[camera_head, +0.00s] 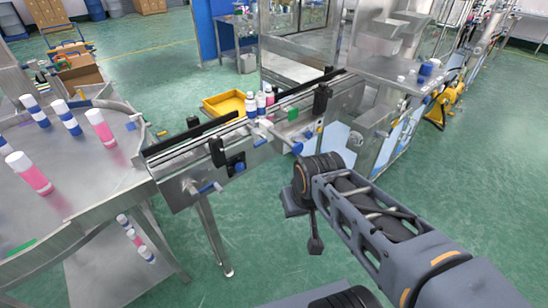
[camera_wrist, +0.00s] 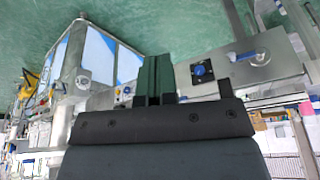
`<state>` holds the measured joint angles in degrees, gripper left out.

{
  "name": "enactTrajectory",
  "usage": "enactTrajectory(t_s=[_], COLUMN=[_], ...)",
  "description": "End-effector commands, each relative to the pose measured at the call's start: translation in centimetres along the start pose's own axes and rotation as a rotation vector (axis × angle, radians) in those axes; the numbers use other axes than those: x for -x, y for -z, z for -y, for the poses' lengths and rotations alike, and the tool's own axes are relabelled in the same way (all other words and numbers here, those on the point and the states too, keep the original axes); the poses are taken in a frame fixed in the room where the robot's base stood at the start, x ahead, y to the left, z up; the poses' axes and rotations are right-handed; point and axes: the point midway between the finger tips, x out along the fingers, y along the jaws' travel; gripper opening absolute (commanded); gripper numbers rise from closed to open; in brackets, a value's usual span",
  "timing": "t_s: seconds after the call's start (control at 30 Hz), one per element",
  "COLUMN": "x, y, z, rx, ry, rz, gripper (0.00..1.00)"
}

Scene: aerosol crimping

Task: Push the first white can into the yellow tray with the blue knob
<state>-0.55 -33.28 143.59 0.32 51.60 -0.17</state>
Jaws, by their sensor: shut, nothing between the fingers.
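White cans (camera_head: 261,103) stand close together at the conveyor, one with a blue band (camera_head: 251,106) and one with a pink or red body (camera_head: 269,97). The yellow tray (camera_head: 211,106) is just behind the conveyor, to the left of the cans. A blue knob (camera_head: 297,148) sits on the near end of a pale rod on the conveyor's front side, in front of the cans. My gripper (camera_head: 316,244) is below and slightly right of this knob, apart from it. In the wrist view my gripper's dark fingers (camera_wrist: 156,78) are together and empty.
The metal conveyor (camera_head: 170,160) carries black brackets and a crank handle (camera_head: 205,188) on its front. A table (camera_head: 85,175) with several white, blue and pink cans stands at left. A larger machine (camera_head: 375,125) stands right. Green floor is free in front.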

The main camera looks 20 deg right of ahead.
Motion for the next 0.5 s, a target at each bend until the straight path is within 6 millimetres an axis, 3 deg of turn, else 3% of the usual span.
enactTrajectory(t_s=[0.5], x=[-0.66], y=[-0.3], z=[-0.07], rx=[-0.064], ry=[0.023], rz=[0.028], gripper=[0.0])
